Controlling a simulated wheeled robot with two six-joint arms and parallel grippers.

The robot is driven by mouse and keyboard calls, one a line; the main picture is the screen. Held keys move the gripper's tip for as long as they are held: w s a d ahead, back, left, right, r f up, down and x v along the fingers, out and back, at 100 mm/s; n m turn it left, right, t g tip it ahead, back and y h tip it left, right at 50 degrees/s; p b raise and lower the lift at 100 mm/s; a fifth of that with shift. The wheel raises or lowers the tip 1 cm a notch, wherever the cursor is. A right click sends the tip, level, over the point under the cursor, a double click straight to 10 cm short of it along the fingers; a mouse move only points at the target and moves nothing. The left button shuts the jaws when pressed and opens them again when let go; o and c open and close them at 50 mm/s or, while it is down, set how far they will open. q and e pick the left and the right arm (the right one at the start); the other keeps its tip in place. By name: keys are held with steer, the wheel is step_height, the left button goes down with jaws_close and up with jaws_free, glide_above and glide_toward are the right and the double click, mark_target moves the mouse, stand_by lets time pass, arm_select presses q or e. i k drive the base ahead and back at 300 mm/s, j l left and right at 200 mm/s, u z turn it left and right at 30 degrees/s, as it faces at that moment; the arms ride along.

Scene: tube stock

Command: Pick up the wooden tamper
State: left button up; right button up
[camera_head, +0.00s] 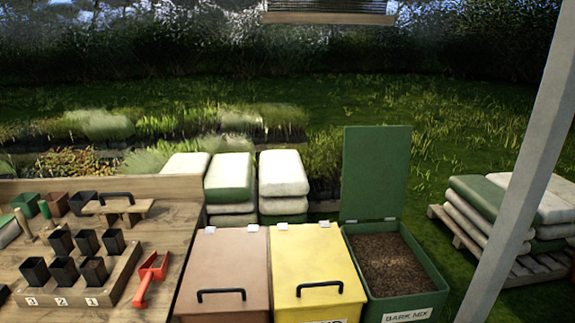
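The likely wooden tamper (118,209) is a flat light-wood piece with a black arched handle on top. It lies near the back of the wooden bench (175,225) at the left of the head view, behind a stand of black pots. Nothing is touching its handle. Neither of my grippers is in view.
A wooden stand (75,295) numbered 3, 2, 1 holds several black pots in front of the tamper. A red scoop (150,277) lies to its right. Lidded brown (222,265) and yellow (312,262) bins and an open green bark bin (438,285) stand right of the bench.

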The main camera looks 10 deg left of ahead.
mark_target(20, 217)
steer(key=u, duration=1.75)
